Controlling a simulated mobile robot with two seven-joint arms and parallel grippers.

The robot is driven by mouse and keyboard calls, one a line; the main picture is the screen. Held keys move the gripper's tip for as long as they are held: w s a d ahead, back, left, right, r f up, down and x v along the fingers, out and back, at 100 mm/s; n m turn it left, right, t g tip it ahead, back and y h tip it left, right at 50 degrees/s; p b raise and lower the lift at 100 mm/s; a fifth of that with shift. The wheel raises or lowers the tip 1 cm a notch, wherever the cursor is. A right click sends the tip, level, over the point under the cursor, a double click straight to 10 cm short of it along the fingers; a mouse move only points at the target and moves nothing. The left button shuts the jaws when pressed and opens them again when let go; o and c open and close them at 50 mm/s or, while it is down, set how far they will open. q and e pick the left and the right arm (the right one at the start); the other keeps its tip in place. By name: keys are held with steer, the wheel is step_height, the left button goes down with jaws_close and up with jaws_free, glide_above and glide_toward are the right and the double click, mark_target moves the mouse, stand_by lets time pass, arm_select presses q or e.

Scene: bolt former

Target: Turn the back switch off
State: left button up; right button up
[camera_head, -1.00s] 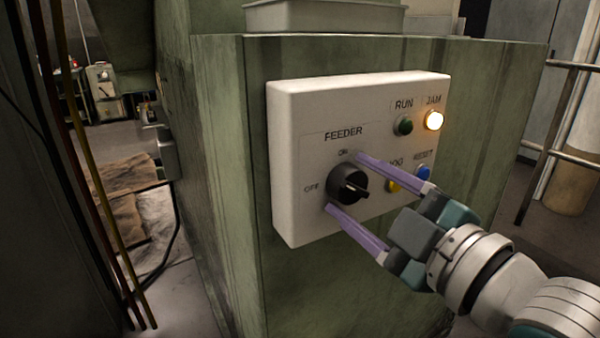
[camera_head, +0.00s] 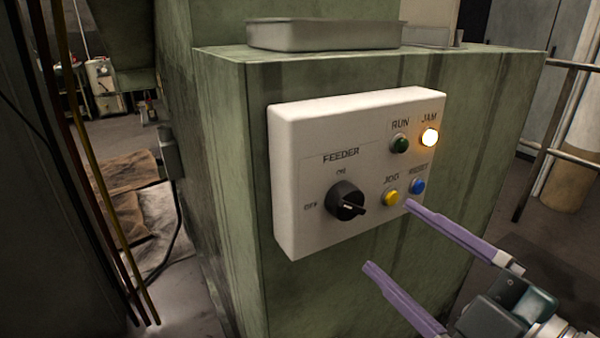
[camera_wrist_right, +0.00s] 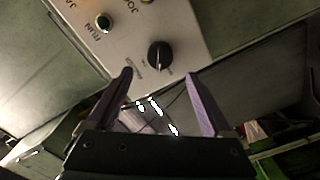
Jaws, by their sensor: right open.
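The black rotary FEEDER switch (camera_head: 345,201) is on a white control panel (camera_head: 300,235), with ON marked above it and OFF to its left. Its bar points right and slightly down in the head view. The switch also shows in the right wrist view (camera_wrist_right: 160,55). My right gripper (camera_head: 388,235) is open and empty, with its purple fingers apart, to the lower right of the switch and clear of it. It also shows in the right wrist view (camera_wrist_right: 160,73). No label reading "back" is visible. My left gripper is out of view.
The panel also has a green RUN button (camera_head: 400,143), a lit JAM lamp (camera_head: 430,137), a yellow JOG button (camera_head: 392,197) and a blue RESET button (camera_head: 418,186). A grey box (camera_head: 170,152) is on the green cabinet's left side. A railing (camera_head: 545,140) stands at right.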

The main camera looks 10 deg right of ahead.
mark_target(355, 209)
steer(key=w+a+m+b, duration=0.1)
steer(key=w+b, duration=0.1)
steer(key=b, duration=0.1)
steer(key=w+a+m+b, duration=0.1)
steer(key=w+b, duration=0.1)
steer(key=w, duration=0.1)
steer(key=w+m+b, duration=0.1)
steer(key=w+b, duration=0.1)
steer(key=b, duration=0.1)
steer(key=shift+w+a+f+b, duration=0.1)
steer(key=shift+w+a+b, duration=0.25)
steer(key=shift+w+a, duration=0.05)
steer(key=m, duration=0.2)
steer(key=shift+m, duration=0.3)
steer(key=shift+s+r+m, duration=0.1)
steer(key=shift+r+m, duration=0.2)
steer(key=shift+m, duration=0.9)
steer(key=shift+m+p, duration=0.65)
steer(key=shift+m, duration=0.15)
steer(key=shift+f+m, duration=0.2)
steer(key=shift+m, duration=0.5)
